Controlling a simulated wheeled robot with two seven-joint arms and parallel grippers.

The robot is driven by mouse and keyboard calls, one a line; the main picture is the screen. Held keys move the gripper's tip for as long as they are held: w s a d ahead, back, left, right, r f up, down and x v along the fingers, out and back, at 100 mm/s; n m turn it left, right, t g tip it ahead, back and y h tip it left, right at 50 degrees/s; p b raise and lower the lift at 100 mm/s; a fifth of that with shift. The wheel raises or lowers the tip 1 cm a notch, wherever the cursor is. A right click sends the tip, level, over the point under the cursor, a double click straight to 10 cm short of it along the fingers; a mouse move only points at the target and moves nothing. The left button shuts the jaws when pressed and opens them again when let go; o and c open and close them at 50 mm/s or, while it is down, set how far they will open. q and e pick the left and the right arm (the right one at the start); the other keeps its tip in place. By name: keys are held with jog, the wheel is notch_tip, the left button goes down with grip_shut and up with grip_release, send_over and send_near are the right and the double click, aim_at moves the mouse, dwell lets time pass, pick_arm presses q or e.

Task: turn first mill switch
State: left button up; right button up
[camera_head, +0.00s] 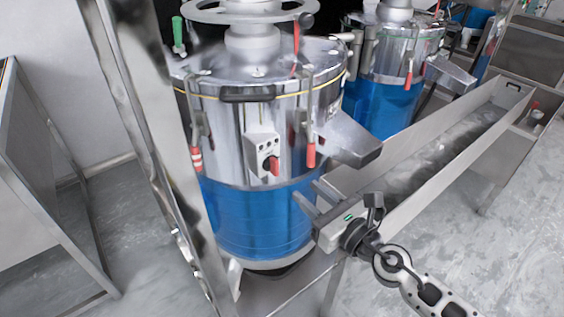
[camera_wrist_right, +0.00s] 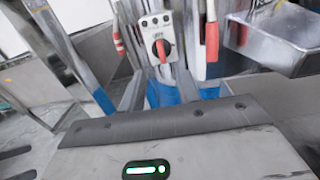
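The first mill is a steel drum with a blue lower body (camera_head: 250,215). Its switch is a grey box (camera_head: 262,150) with a red knob (camera_head: 272,166) on the front of the steel part. The switch box also shows at the top middle of the right wrist view (camera_wrist_right: 155,22), with its red knob (camera_wrist_right: 162,50) upright. My right gripper (camera_head: 307,191) is open and empty, below and to the right of the switch in the head view. In the wrist view its two fingers (camera_wrist_right: 161,74) point toward the knob, apart from each other with the knob beyond their tips. My left gripper is not in view.
Red-handled clamps (camera_head: 310,154) hang on the drum beside the switch, and a steel spout (camera_head: 348,140) juts out to the right. A second blue mill (camera_head: 385,98) stands behind. A long steel trough (camera_head: 455,140) runs along the right. A steel frame post (camera_head: 150,130) stands at left.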

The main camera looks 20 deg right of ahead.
aim_at(278, 166)
jog(key=x, duration=1)
jog(key=shift+p, duration=0.4)
jog(key=shift+c, duration=0.3)
jog(key=shift+f, duration=0.1)
grip_shut()
